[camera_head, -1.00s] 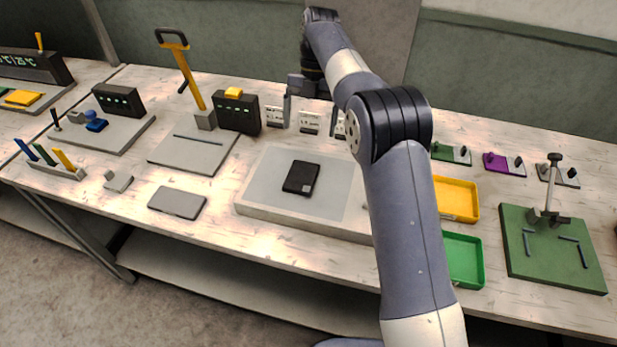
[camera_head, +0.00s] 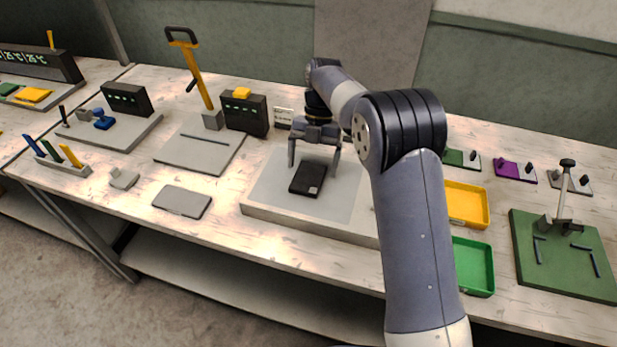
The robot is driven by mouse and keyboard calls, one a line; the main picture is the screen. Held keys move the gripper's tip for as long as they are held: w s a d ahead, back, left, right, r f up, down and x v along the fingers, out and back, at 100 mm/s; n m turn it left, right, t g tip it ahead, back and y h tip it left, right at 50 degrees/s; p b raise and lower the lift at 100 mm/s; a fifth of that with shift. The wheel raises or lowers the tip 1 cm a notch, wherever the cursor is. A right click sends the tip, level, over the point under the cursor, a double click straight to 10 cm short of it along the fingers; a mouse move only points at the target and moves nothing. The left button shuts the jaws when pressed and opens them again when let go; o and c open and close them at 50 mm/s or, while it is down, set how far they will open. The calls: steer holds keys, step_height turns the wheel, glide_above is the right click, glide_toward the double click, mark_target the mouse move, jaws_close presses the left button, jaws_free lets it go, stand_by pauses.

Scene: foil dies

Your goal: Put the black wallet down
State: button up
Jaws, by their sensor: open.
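The black wallet (camera_head: 308,179) lies flat on the light grey panel of a low raised board (camera_head: 270,205) in the middle of the bench. It has a small pale square at its lower right corner. My gripper (camera_head: 314,166) is open, its two fingers pointing down, one to each side of the wallet's far end in the picture. I cannot tell how high the fingertips are above the board. Nothing shows between the fingers apart from the wallet lying below.
A yellow tray (camera_head: 467,205) and a green tray (camera_head: 473,266) stand right of my arm, with a green board (camera_head: 563,262) beyond. A press with a yellow handle (camera_head: 191,70) and a black box (camera_head: 246,113) stand behind left. A grey plate (camera_head: 182,202) lies at the front left.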

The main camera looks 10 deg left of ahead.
steer(key=shift+c, duration=0.2)
steer(key=c, duration=1)
steer(key=shift+c, duration=0.6)
